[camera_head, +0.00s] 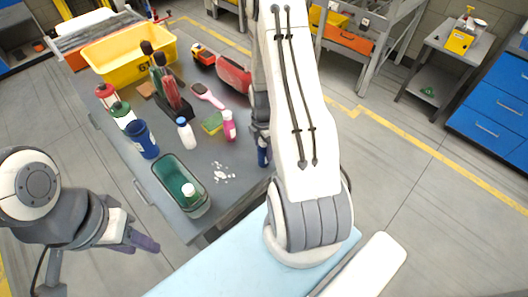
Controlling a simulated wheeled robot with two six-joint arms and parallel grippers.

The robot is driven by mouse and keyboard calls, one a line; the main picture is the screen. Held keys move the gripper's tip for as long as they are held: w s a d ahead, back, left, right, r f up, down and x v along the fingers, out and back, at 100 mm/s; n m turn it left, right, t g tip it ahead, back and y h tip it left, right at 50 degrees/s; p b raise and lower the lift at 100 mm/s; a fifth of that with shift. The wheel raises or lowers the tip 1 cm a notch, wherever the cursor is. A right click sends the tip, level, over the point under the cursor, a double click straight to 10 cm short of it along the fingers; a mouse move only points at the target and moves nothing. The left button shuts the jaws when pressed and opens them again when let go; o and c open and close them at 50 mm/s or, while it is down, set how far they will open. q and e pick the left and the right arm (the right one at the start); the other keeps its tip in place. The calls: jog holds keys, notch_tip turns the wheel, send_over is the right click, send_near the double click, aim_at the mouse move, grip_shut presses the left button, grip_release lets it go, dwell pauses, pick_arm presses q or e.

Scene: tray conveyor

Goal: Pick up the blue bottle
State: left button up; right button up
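A dark blue cylindrical container (141,140), the bluest bottle-like thing in view, stands upright at the left edge of the grey table. A smaller white bottle with a blue cap (187,136) stands to its right. My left gripper (146,243) is low at the left, off the table and well apart from the blue container. Whether its fingers are parted is unclear. My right gripper (263,151) is at the table's right edge, mostly hidden behind my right arm. Only a dark blue finger part shows.
A green-lined tray (200,207) with a white-capped item sits at the table's near end. Red and green jars (121,115), a dark bottle holder (184,113), a pink bottle (229,127), a hairbrush (206,96) and a yellow bin (105,65) crowd the rest.

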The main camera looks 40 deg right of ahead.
grip_shut()
